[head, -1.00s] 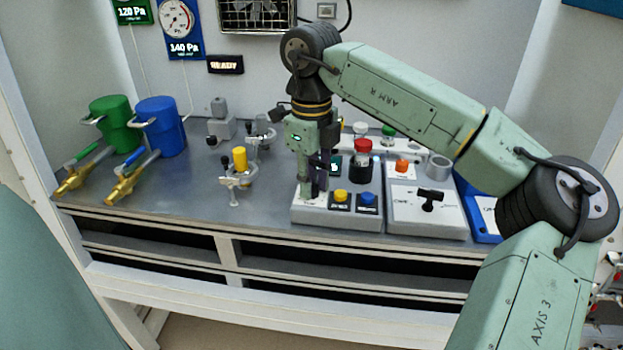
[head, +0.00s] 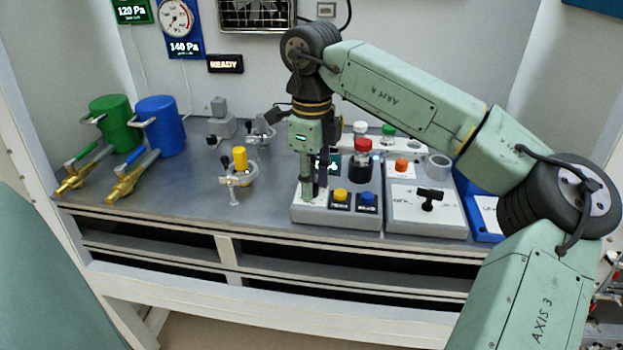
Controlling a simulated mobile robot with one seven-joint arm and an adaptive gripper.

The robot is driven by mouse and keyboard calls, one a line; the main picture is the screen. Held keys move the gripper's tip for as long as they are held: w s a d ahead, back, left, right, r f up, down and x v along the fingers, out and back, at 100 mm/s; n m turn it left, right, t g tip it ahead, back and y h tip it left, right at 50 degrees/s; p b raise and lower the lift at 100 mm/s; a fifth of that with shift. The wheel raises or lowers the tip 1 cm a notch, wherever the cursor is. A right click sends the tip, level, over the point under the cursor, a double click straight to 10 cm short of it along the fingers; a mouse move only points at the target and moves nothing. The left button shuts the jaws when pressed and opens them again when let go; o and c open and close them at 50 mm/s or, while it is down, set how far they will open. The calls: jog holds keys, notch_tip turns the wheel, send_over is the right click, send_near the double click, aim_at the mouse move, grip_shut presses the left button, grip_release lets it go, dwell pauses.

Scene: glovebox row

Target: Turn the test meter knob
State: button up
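My gripper (head: 314,190) points down over the left end of a white panel (head: 335,218) on the bench. Its fingertips are at the panel's top, left of a yellow button (head: 341,195) and a blue button (head: 367,198). A dark part shows between and behind the fingers. I cannot tell if it is a knob or part of the gripper. No test meter knob can be clearly made out; the spot under the fingertips is hidden. Whether the fingers are shut on anything is not clear.
A grey box with a black T-handle (head: 430,197) stands right of the panel. A red-topped black cylinder (head: 363,158) stands behind. A yellow-topped clamp fixture (head: 239,160) is to the left. Green (head: 116,124) and blue (head: 160,126) canisters stand far left.

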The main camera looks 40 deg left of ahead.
jog(key=o, duration=0.3)
notch_tip(320, 180, up, 12)
dwell(0.6)
dwell(0.5)
